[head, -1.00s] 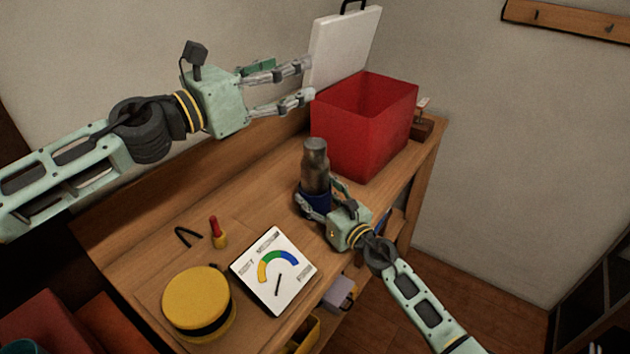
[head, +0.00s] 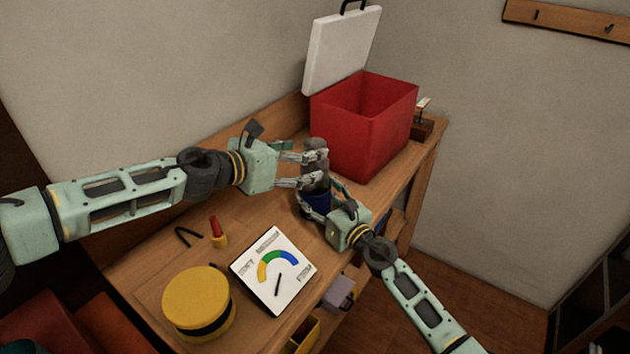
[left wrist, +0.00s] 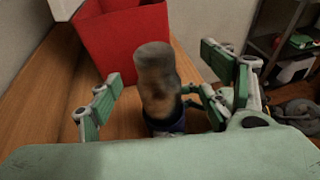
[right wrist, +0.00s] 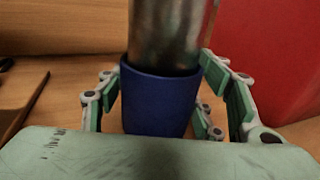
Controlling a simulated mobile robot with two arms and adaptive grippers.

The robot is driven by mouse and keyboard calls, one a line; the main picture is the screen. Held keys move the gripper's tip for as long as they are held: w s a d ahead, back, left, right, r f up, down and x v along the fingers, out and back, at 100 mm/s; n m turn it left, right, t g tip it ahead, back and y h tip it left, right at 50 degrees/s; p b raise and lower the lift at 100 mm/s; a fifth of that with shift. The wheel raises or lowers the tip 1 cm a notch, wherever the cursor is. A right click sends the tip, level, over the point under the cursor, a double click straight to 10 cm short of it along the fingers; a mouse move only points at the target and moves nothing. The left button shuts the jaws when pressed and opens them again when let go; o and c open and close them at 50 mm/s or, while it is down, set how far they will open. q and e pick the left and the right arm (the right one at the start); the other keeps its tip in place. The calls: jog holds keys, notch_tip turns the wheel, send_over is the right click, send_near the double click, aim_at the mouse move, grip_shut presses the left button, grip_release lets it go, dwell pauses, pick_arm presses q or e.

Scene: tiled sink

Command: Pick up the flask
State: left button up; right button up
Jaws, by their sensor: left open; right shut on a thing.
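The flask (head: 317,180) is a worn grey metal bottle standing upright with its lower part inside a dark blue cup-like base (head: 314,204). My right gripper (head: 316,205) is shut on the blue base, with a finger on either side, as the right wrist view shows the blue base (right wrist: 158,100) and the metal body (right wrist: 170,35). My left gripper (head: 322,168) is open, its fingers on either side of the flask's upper part. In the left wrist view the flask (left wrist: 157,85) stands between the spread fingers, with gaps on both sides.
A red box (head: 352,130) with a raised white lid (head: 340,50) stands close behind the flask on the wooden bench (head: 165,262). A gauge board (head: 272,272), a yellow round case (head: 198,300) and a red-handled tool (head: 217,232) lie nearer the front left.

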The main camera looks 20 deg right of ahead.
pick_arm(q)
jog(key=shift+w+x, duration=0.15)
jog(key=shift+x, duration=1.2)
jog(key=shift+w+x, duration=0.15)
jog(key=shift+x, duration=1.25)
jog(key=shift+a, duration=0.2)
jog(key=shift+w+a, duration=0.1)
jog(key=c, duration=1.7)
grip_shut()
